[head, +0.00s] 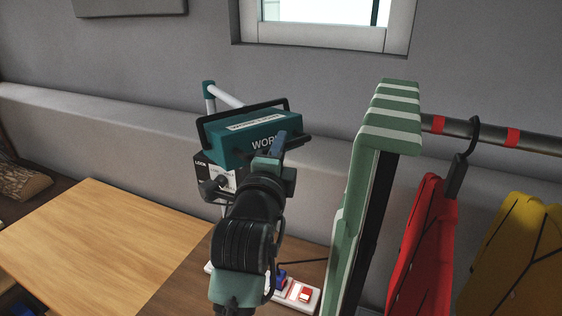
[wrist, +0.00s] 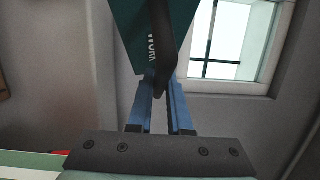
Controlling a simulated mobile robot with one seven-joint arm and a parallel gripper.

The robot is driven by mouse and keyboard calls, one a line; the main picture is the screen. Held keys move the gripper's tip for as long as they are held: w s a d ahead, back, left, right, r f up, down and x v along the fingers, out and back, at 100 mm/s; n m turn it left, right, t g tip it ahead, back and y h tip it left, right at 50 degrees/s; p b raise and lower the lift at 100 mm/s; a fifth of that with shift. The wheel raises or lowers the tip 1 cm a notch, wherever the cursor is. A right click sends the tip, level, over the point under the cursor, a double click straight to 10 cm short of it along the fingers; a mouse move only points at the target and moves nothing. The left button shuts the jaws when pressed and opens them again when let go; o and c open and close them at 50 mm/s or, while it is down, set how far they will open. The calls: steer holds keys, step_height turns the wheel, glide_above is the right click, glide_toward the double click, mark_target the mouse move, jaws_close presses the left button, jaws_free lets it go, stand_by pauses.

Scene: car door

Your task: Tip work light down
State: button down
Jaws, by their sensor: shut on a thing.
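The work light (head: 228,142) is a teal box with lettering on its top and a black bar frame around it. My gripper (head: 279,145) reaches the light's right front side. In the wrist view, the blue fingers of my gripper (wrist: 162,95) are shut on a dark bar (wrist: 161,50) of the light, with the teal housing (wrist: 133,30) behind it. My arm hides part of the base and the light's lower right side.
A light wooden table top (head: 95,245) is clear at the left. A power strip (head: 303,293) lies right of my arm. A green and white striped post (head: 385,125) stands close on the right, with a rail (head: 490,134) holding red (head: 425,245) and yellow (head: 520,255) hanging items.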

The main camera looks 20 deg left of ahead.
steer(key=shift+w+a+f+m+t+b, duration=0.15)
steer(key=shift+f+m+t+b, duration=0.25)
steer(key=shift+f+b, duration=0.9)
steer(key=shift+r+b, duration=0.5)
steer(key=shift+r, duration=0.1)
steer(key=c, duration=0.8)
jaws_free()
steer(key=shift+c, duration=0.2)
steer(key=s+d+f+b, duration=0.1)
steer(key=s+d+b, duration=0.1)
steer(key=s, duration=1)
steer(key=shift+s+d+b, duration=0.15)
steer(key=shift+s+b, duration=0.25)
steer(key=shift+b, duration=0.2)
steer(key=shift+f, duration=0.1)
